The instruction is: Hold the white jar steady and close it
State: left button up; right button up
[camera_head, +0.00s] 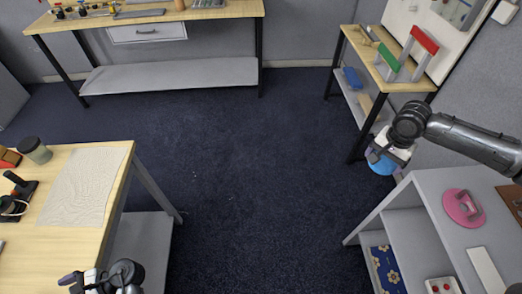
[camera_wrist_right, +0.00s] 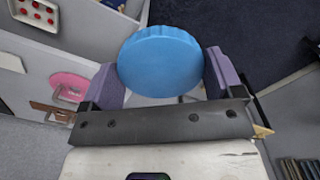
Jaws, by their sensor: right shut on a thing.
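My right gripper (camera_head: 386,154) is shut on a blue round lid (camera_head: 380,165), in the air beside the grey shelf unit. In the right wrist view the lid (camera_wrist_right: 160,60) sits between the two purple finger pads, its ridged rim showing. Part of my left gripper (camera_head: 72,281) shows at the bottom left, by the wooden table's near edge; its jaw state is unclear.
A pale cloth (camera_head: 85,187) lies on the wooden table (camera_head: 122,165). The grey shelf unit (camera_head: 430,215) at the right bears a pink disc with a handle (camera_head: 463,207). Open dark carpet lies between.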

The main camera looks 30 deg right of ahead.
pick_arm(q)
jog(key=shift+w+d, duration=0.15)
jog(key=shift+w, duration=0.15)
dwell(0.5)
jog(key=shift+a, duration=3)
jog(key=shift+a, duration=3.05)
jog(key=c, duration=0.9)
